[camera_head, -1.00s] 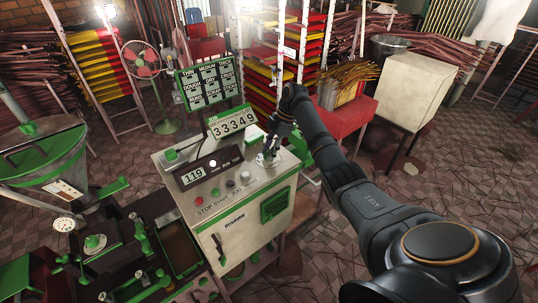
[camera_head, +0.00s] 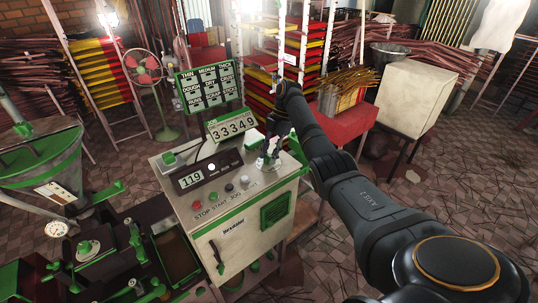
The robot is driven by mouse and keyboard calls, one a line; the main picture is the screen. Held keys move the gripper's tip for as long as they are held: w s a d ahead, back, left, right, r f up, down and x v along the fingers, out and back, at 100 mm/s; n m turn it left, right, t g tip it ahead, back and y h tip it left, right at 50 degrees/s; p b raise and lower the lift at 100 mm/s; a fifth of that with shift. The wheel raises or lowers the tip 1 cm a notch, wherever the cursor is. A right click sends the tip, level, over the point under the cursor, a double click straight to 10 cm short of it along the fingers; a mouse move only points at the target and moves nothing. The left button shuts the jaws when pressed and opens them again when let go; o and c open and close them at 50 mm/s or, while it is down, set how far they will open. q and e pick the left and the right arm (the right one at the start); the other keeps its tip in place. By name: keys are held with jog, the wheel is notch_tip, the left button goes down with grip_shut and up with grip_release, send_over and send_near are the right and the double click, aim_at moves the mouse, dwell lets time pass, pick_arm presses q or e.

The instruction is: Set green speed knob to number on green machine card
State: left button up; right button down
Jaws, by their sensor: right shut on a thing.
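The green-and-cream machine (camera_head: 240,240) stands at centre. Its display (camera_head: 192,181) reads 119. A card (camera_head: 208,85) with rows of panels, such as THIN, MEDIUM and DOUGH, stands above it. My right gripper (camera_head: 268,158) points down at the right end of the panel top, shut on the speed knob, which the fingers mostly hide. My left gripper is not in view.
Stop, start and jog buttons (camera_head: 229,187) line the panel's front, left of my gripper. A red table (camera_head: 345,125) and a pale box (camera_head: 413,97) stand behind on the right. A hopper (camera_head: 40,160) is at left.

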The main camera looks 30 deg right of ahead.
jog(key=shift+w+d+r, duration=0.1)
jog(key=shift+w+r, duration=0.05)
jog(key=shift+r, duration=0.15)
jog(key=c, duration=1.3)
grip_release()
jog(key=o, duration=0.3)
jog(key=shift+f, duration=0.2)
